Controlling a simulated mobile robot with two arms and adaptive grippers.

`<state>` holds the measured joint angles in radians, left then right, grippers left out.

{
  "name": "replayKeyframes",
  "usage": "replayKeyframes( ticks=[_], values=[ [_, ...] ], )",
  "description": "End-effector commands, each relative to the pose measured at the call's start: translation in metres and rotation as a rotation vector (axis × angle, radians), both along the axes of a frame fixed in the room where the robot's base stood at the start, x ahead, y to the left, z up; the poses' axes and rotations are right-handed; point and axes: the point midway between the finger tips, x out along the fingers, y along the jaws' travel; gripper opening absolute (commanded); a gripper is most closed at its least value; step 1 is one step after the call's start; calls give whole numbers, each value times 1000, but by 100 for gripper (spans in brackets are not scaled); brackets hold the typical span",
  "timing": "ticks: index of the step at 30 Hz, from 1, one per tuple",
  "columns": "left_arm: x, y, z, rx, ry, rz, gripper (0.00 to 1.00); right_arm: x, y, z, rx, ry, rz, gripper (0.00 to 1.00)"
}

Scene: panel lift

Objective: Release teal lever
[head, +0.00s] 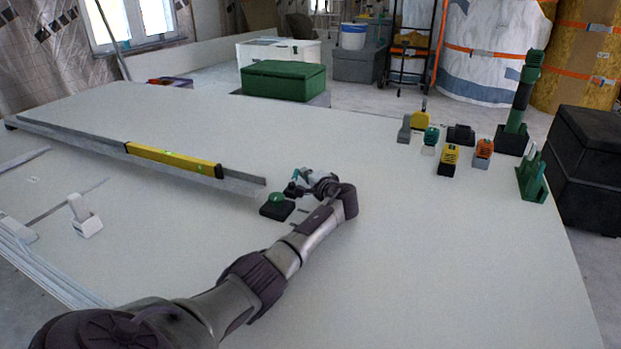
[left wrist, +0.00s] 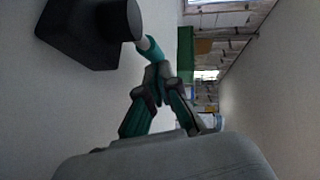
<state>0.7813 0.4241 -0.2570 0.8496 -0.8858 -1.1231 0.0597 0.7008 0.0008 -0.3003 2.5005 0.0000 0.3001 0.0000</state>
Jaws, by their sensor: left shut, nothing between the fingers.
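My left gripper (head: 292,189) is low over the large pale panel, beside a black block with a green dome (head: 277,207). In the left wrist view its fingers (left wrist: 163,72) meet, shut with nothing between them. A short teal piece with a pale end (left wrist: 153,48), apparently the teal lever, lies just beyond the fingertips. Its pale end is close to a black post on a black base (left wrist: 82,38); whether it touches the fingertips or post I cannot tell. In the head view the lever cannot be told apart from the gripper. My right gripper is not in view.
A grey rail with a yellow level (head: 172,160) lies left of the gripper. Several small coloured devices (head: 449,158) and a tall green-and-black post (head: 522,95) stand at the right. The panel's (head: 430,270) front right is clear.

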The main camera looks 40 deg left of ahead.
Motion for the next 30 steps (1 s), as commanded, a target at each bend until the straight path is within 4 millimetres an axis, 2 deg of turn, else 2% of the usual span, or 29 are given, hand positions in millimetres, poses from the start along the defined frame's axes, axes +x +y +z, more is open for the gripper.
replayKeyframes(
  ticks=[12, 18, 30],
  values=[
    [-8, 23, -2, 3, 1, 0, 0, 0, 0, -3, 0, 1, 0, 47],
    [-11, 28, -1, 1, 3, 136, 0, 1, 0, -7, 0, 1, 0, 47],
    [-22, 40, -3, 3, 1, 127, 0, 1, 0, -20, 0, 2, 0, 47]
  ],
)
